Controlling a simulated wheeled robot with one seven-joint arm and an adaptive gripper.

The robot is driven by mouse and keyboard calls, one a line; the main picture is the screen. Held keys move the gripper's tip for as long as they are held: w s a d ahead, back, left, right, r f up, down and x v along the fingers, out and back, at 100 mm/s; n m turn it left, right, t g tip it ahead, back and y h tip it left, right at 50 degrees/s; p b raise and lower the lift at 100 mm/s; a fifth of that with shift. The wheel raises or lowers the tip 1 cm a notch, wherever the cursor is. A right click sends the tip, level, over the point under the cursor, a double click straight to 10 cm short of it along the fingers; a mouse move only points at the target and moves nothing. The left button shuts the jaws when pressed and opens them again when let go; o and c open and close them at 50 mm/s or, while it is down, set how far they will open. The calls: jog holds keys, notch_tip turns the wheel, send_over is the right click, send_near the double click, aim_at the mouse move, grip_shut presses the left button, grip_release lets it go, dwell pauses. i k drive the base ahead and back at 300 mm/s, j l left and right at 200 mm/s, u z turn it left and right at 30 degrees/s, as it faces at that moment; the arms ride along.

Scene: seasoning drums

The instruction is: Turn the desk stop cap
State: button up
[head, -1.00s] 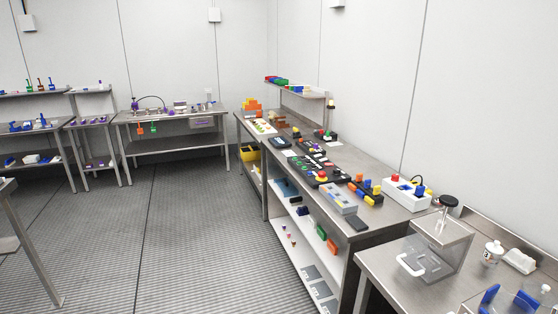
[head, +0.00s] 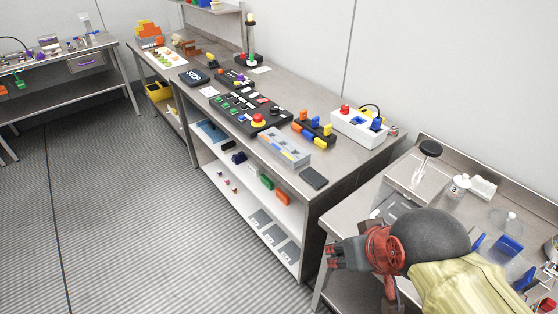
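A red round cap on a yellow base (head: 258,120) sits on a black control panel (head: 232,108) on the long steel desk (head: 345,173). It looks like a stop button. A separate flat black device with white lettering (head: 194,76) lies further back on the desk. My gripper (head: 333,256) is at the lower right, in front of the near corner of the desk and well apart from the red cap. It points left. Its fingers are small and dark, and their gap is unclear. I see nothing held in it.
Near the panel stand a grey box (head: 284,148), a black block with coloured knobs (head: 314,127), a white box with a red button (head: 358,128) and a dark flat pad (head: 313,177). A second steel table (head: 432,150) with bottles is at right. The floor left is clear.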

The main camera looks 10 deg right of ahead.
aim_at(257, 117)
jog(key=i+j+z, duration=0.2)
jog(key=i+j, duration=0.9)
